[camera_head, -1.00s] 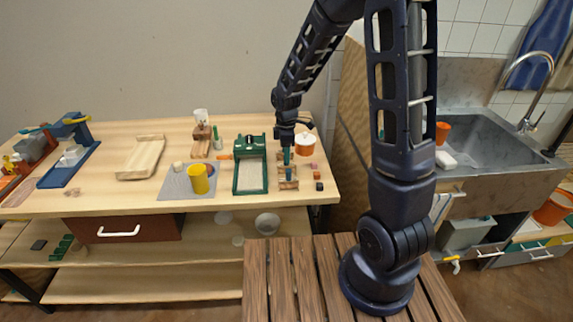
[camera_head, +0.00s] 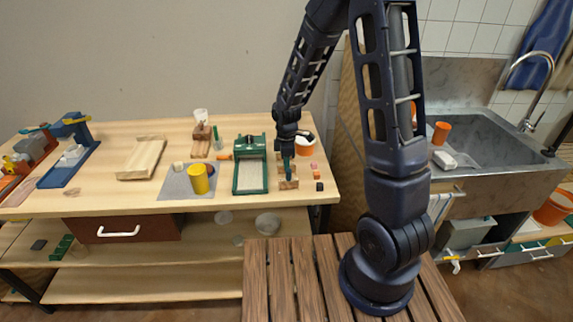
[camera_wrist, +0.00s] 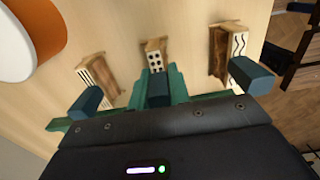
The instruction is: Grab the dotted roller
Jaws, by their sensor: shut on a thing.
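The dotted roller (camera_wrist: 155,60) shows in the wrist view as a white face with black dots, in a wooden holder, with a dark teal handle pointing at the camera. My gripper (camera_wrist: 158,85) has its green jaws shut on that handle; the jaws hide part of it. A roller with straight lines (camera_wrist: 101,74) stands to the left and one with wavy lines (camera_wrist: 233,46) to the right, each with a similar handle. In the head view my gripper (camera_head: 287,172) is down at the wooden holders (camera_head: 289,184) near the table's right end; the roller is hard to make out there.
An orange pot (camera_head: 307,150) stands behind my gripper, also close at the wrist view's upper left (camera_wrist: 35,38). A yellow cylinder (camera_head: 199,180) stands on a grey mat.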

